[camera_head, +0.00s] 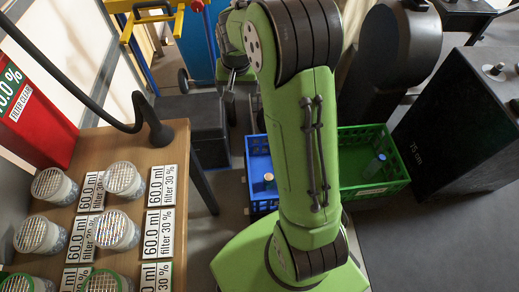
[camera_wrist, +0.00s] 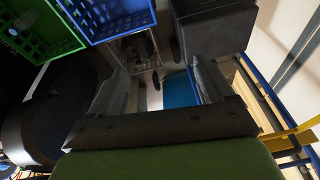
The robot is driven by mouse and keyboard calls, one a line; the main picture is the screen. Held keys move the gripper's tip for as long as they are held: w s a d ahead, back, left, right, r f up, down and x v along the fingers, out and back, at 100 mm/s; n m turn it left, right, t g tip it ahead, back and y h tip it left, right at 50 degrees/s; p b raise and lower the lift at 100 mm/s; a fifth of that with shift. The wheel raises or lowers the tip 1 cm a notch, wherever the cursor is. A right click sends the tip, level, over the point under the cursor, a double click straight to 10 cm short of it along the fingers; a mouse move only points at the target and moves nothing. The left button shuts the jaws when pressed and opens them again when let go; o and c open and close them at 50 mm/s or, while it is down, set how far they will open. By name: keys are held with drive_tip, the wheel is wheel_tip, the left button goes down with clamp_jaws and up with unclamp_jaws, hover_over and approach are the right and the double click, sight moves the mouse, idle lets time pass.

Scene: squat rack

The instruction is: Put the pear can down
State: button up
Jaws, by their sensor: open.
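My gripper (camera_wrist: 162,68) is open in the wrist view, with its two dark fingers wide apart and no can visible between them. In the head view, its dark end shows small behind the upper part of my green arm. I cannot pick out a pear can for sure in either view. A small can with a tan top (camera_head: 268,179) stands in the blue crate (camera_head: 259,150). A teal container (camera_head: 377,164) leans in the green crate (camera_head: 392,184). Their labels are too small to read.
A wooden table (camera_head: 143,151) at left holds several lidded jars (camera_head: 124,178) beside "60.0 ml filter 30 %" labels (camera_head: 160,191). A red box (camera_head: 36,105) stands behind them. A black box (camera_head: 470,130) is at right. A yellow frame (camera_head: 150,15) is at the back. Grey floor is clear at lower right.

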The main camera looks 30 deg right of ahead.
drive_tip(key=s+a+r+n+t, duration=0.1)
drive_tip(key=s+a+r, duration=0.1)
drive_tip(key=s+r, duration=0.2)
drive_tip(key=s+a+r+n, duration=0.1)
drive_tip(key=s+a+r, duration=0.2)
drive_tip(key=s+r, duration=0.15)
drive_tip(key=s+a+r+n+t, duration=0.1)
drive_tip(key=s+a+n, duration=0.1)
drive_tip(key=s, duration=0.7)
drive_tip(key=s+a+r+n, duration=0.2)
drive_tip(key=s, duration=0.7)
drive_tip(key=shift+a+t+y, duration=0.2)
drive_tip(key=shift+t+y, duration=0.2)
